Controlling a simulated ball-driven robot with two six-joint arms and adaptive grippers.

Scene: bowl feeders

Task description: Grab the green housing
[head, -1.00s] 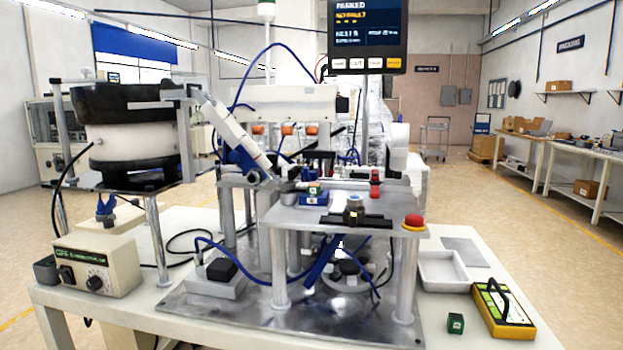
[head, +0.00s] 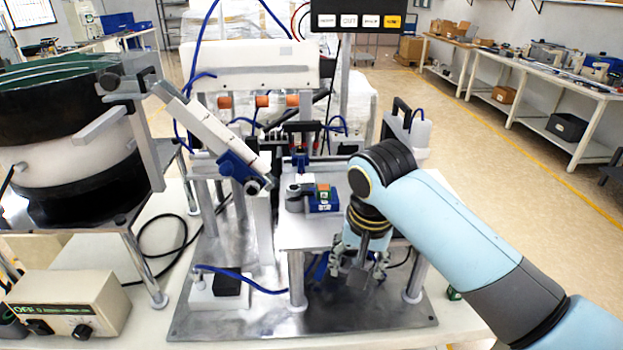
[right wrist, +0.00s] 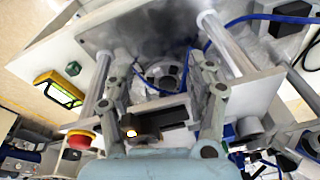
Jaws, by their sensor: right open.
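A small green block (head: 452,293), which looks like the green housing, lies on the white table near its right front. It is mostly hidden behind my right arm in the head view, and it shows clear in the right wrist view (right wrist: 73,68). Another small part with green and orange faces (head: 324,190) sits on a blue block on the raised plate. My right gripper (head: 360,268) points down in front of the raised plate, open and empty. In the wrist view its fingers (right wrist: 160,68) stand apart, with the green block off to their left. My left gripper is out of view.
A yellow-framed device (right wrist: 59,88) lies beside the green block. A red stop button (right wrist: 80,139) sits at the raised plate's corner. The metal posts (head: 297,280) and blue hoses are close to my gripper. A bowl feeder (head: 65,150) stands at left.

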